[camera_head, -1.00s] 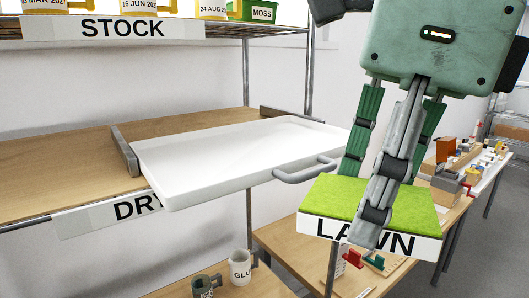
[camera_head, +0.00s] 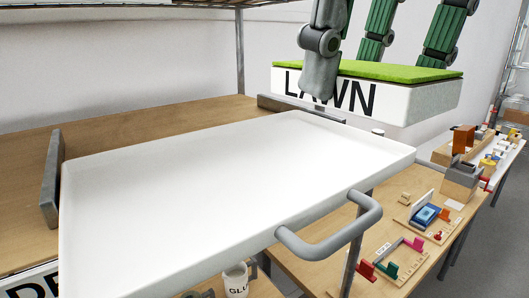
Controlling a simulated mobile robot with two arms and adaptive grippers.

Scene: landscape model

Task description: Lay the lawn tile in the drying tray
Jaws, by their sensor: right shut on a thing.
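The lawn tile (camera_head: 425,103) is a white block with a green grass top and the word LAWN on its front. My right gripper (camera_head: 380,70) is shut on it, with one grey finger in front of the lettering. The tile is held level at the back right, above the far right end of the drying tray or just beyond it; I cannot tell which. The drying tray (camera_head: 225,190) is white, shallow and empty, with a grey handle (camera_head: 335,235) at its front right. My left gripper is not in view.
Grey rails (camera_head: 51,180) flank the tray on the wooden shelf (camera_head: 130,130). A metal post (camera_head: 241,55) stands behind it. Below right, a wooden table (camera_head: 415,180) holds small models and blocks. A mug (camera_head: 236,280) stands under the tray's front edge.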

